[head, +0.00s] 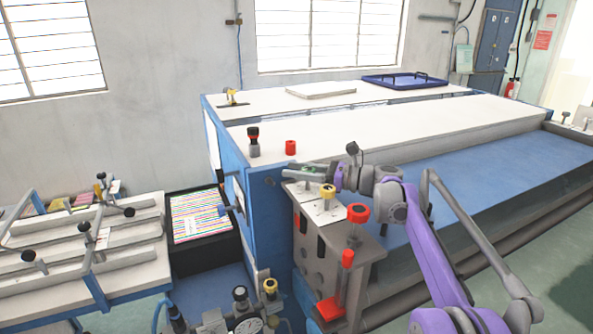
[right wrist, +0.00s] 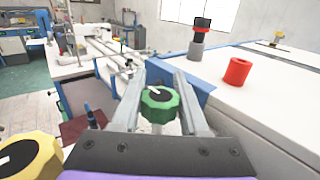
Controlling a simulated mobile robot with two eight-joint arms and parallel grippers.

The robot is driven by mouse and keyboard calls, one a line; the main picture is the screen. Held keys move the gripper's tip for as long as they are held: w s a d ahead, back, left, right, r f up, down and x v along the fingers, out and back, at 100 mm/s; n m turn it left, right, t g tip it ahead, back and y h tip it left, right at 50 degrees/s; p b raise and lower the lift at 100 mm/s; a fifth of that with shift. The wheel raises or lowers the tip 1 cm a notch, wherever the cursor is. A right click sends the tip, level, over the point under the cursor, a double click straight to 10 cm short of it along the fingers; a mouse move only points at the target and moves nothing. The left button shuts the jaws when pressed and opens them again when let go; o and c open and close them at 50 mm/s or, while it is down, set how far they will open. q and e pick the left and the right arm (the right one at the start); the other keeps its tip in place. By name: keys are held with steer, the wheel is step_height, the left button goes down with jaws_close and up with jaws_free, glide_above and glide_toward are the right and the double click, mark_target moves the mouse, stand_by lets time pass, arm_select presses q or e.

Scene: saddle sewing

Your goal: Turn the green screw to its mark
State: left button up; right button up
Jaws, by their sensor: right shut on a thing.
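The green screw (right wrist: 160,104) is a ribbed green knob with a dark centre and a white pointer line on top. In the right wrist view it sits between the two fingers of my right gripper (right wrist: 160,98), which is shut on it. In the head view my right gripper (head: 300,174) reaches from the right over the corner plate of the blue machine, and the screw is mostly hidden by the fingers. The screw's target mark cannot be made out. My left gripper is not in view.
A yellow knob (head: 327,191) and a red knob (head: 358,213) stand close beside the gripper on the same plate. A red cylinder (head: 291,147) and a red-black-grey post (head: 253,142) stand on the white tabletop behind. A red-handled lever (head: 347,259) is below.

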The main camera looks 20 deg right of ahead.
jaws_close()
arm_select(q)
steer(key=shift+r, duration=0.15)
arm_select(e)
steer(key=shift+s+a+r+n+g+y+p, duration=0.15)
steer(key=shift+n+g+y+p, duration=0.55)
steer(key=shift+g, duration=0.4)
steer(key=shift+s+a+r+n+g+y+p, duration=0.15)
steer(key=shift+n+g+y+p, duration=0.3)
steer(key=shift+n+g, duration=0.55)
steer(key=g, duration=0.1)
steer(key=n+g+y, duration=0.1)
steer(key=shift+s+f+n+g+p, duration=0.15)
steer(key=shift+s+n+g+p, duration=0.15)
steer(key=shift+g+p, duration=0.1)
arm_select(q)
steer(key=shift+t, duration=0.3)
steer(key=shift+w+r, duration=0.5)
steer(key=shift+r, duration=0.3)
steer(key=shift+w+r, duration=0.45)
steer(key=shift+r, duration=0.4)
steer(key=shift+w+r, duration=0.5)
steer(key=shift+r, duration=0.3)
arm_select(e)
steer(key=shift+s+f+n+g, duration=0.15)
steer(key=shift+n+g, duration=0.55)
steer(key=shift+g, duration=0.4)
steer(key=o, duration=1.1)
jaws_free()
steer(key=shift+c, duration=0.2)
